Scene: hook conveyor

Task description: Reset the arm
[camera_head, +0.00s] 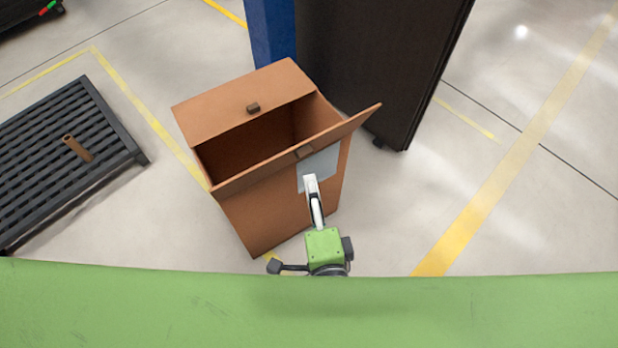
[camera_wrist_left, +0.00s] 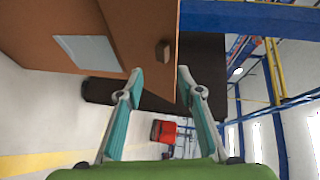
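My left gripper (camera_head: 312,185) shows edge-on in the head view, in front of the near side of a brown open-topped box (camera_head: 265,215). In the left wrist view the left gripper (camera_wrist_left: 159,75) has its two teal-and-grey fingers spread apart with nothing held between them. The box (camera_wrist_left: 120,25) lies beyond the fingertips there, with a grey label (camera_wrist_left: 88,53) and a small dark tab (camera_wrist_left: 162,51) showing. I cannot tell whether a fingertip touches the box. My right gripper is in neither view.
The box's flaps stand open and its visible interior is dark. A dark slatted pallet (camera_head: 50,150) with a brown tube-like piece (camera_head: 77,148) lies at left. A tall dark panel (camera_head: 370,60) and a blue post (camera_head: 271,35) stand behind the box. Floor at right is clear.

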